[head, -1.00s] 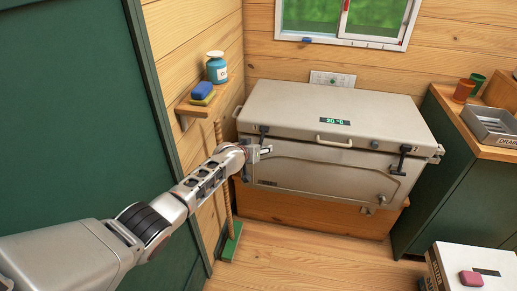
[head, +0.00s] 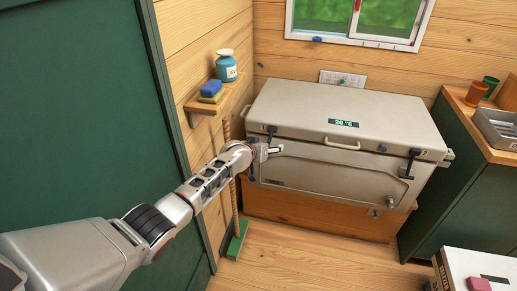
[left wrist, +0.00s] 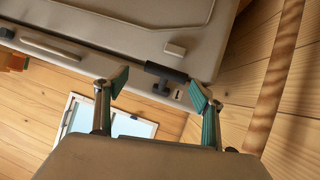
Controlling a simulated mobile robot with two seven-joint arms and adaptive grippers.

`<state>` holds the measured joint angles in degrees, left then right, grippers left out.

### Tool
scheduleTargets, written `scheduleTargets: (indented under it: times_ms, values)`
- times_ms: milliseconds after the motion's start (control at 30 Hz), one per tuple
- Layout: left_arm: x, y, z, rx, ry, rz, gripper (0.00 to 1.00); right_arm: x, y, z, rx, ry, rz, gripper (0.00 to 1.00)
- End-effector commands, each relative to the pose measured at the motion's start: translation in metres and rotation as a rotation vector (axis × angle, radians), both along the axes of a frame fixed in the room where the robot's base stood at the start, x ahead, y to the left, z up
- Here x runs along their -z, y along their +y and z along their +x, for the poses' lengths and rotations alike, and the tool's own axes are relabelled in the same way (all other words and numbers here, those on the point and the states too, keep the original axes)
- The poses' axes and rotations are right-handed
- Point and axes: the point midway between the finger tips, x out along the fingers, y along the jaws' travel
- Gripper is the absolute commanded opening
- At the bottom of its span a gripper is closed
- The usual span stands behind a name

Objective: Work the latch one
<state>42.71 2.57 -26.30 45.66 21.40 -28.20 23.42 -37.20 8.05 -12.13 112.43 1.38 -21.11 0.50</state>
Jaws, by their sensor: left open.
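A large beige cooler chest (head: 330,100) stands at the back with its lid down. A black latch (head: 271,131) is on its front left and a second black latch (head: 410,161) on its front right. My left gripper (head: 272,151) is at the front left corner, just below the left latch. In the left wrist view the black T-shaped latch handle (left wrist: 165,73) shows just beyond and between the open fingertips of my left gripper (left wrist: 158,88). I see no grip on it. Contact cannot be told. My right gripper is not in view.
The chest rests on a wooden base (head: 310,212). A green cabinet (head: 455,195) stands at right.

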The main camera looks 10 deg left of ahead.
Motion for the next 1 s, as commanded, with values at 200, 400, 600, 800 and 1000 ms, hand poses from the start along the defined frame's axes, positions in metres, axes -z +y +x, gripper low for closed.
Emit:
scheduleTargets:
  times_ms: [200, 400, 600, 800, 1000]
  values:
    - [-0.009, 0.006, -0.017, -0.002, -0.002, 0.001, 0.68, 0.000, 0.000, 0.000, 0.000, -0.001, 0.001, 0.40]
    - [-0.020, 0.010, -0.035, -0.001, -0.003, 0.000, 0.68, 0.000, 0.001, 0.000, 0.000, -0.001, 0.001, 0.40]
    - [-0.033, 0.015, -0.056, -0.002, -0.004, 0.001, 0.68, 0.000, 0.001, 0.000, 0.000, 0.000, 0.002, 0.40]
    - [-0.046, 0.021, -0.077, -0.003, -0.005, 0.000, 0.68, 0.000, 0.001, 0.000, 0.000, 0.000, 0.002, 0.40]
    - [-0.054, 0.024, -0.089, -0.002, -0.005, 0.001, 0.68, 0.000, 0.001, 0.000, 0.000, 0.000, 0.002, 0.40]
